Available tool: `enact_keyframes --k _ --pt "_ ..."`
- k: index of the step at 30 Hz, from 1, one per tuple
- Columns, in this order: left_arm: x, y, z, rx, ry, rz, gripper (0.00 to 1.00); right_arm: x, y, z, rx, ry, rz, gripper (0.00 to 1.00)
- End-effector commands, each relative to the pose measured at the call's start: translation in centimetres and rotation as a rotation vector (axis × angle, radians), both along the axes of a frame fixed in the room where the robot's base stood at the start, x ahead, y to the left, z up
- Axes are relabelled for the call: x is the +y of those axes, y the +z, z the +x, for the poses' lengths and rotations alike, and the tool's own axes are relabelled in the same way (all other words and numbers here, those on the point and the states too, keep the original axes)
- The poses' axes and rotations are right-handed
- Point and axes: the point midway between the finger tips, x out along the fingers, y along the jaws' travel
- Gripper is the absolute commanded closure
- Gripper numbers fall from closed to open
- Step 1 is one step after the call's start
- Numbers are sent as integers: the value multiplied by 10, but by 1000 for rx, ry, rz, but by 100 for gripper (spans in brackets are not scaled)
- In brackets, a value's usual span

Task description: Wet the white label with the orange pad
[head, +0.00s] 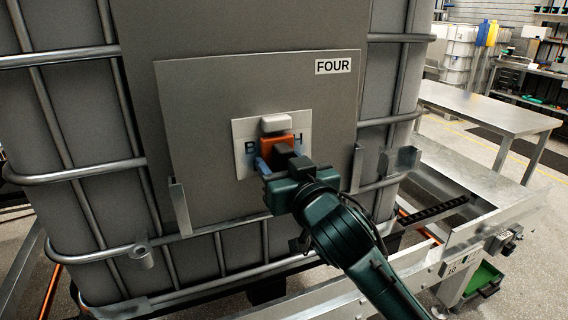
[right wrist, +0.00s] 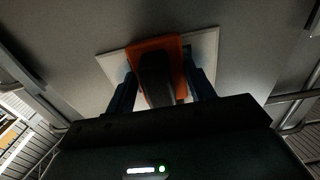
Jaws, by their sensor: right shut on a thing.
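The white label (head: 243,133) is on a grey panel (head: 200,90) on the front of a large caged tank; part of its dark lettering shows. The orange pad (head: 268,142) is in front of the label and hides its middle. My right gripper (head: 275,160) is shut on the pad's dark handle. In the right wrist view the blue fingers stand on both sides of the handle (right wrist: 156,78), with the orange pad (right wrist: 146,48) over the white label (right wrist: 206,46). The pad looks against or very near the label; I cannot tell contact. My left gripper is not in view.
A sign reading FOUR (head: 333,66) is at the panel's upper right. Metal bars (head: 75,174) cage the tank. A metal table (head: 490,108) and a conveyor frame (head: 480,195) stand at right.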

Motion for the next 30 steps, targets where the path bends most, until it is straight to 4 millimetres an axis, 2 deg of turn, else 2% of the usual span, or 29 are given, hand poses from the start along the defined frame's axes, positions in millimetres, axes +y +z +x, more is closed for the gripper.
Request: enact_keyframes --k 24,30 --pt "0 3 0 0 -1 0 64 41 0 -13 1 1 1 70" --pt "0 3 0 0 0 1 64 45 0 -15 0 1 0 70"
